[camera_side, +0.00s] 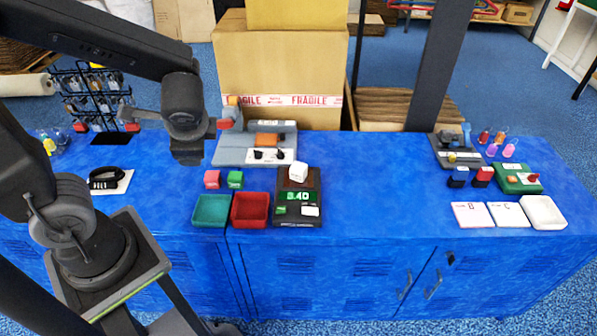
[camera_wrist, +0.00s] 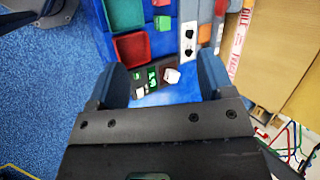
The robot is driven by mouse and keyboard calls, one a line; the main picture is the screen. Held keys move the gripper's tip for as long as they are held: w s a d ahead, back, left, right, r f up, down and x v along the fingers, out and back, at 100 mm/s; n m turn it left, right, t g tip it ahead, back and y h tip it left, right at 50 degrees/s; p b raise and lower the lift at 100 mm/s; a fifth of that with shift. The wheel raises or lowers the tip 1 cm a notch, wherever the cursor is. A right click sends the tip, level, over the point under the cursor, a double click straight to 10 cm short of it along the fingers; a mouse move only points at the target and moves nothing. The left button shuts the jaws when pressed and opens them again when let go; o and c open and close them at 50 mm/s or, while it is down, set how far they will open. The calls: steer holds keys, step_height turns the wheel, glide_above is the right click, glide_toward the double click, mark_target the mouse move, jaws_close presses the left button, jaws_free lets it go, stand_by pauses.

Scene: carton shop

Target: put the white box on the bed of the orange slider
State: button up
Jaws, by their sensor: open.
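The white box (camera_side: 298,172) is a small block resting on the dark scale (camera_side: 284,222), which has a green lit display. It also shows in the wrist view (camera_wrist: 172,75), between my fingers as seen but apart from them. The orange slider (camera_side: 267,140) sits on a grey plate behind the scale, to its left; its orange part also shows in the wrist view (camera_wrist: 205,33). I see nothing lying on its bed. My gripper (camera_wrist: 163,80) is open and empty, well above the table. In the side view its wrist hangs left of the grey plate.
A green tray (camera_side: 211,211) and a red tray (camera_side: 250,210) stand left of the scale, with small red and green blocks behind. A large carton (camera_side: 280,75) stands behind the table. White cards and a white tray (camera_side: 543,212) lie far right. The middle right of the blue table is clear.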

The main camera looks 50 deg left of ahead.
steer(key=w+a+f+m+t+y, duration=0.2)
steer(key=w+a+f+m+y, duration=0.1)
steer(key=w+f+m+y, duration=0.25)
steer(key=m+t+h, duration=0.7)
steer(key=m+t, duration=0.2)
steer(key=m, duration=1)
glide_toward(297, 169)
steer(key=x, duration=0.5)
steer(key=shift+w+r, duration=0.15)
steer(key=shift+w, duration=0.1)
steer(key=shift+g, duration=0.3)
steer(key=shift+x, duration=3.05)
steer(key=shift+s, duration=0.1)
steer(key=c, duration=1.1)
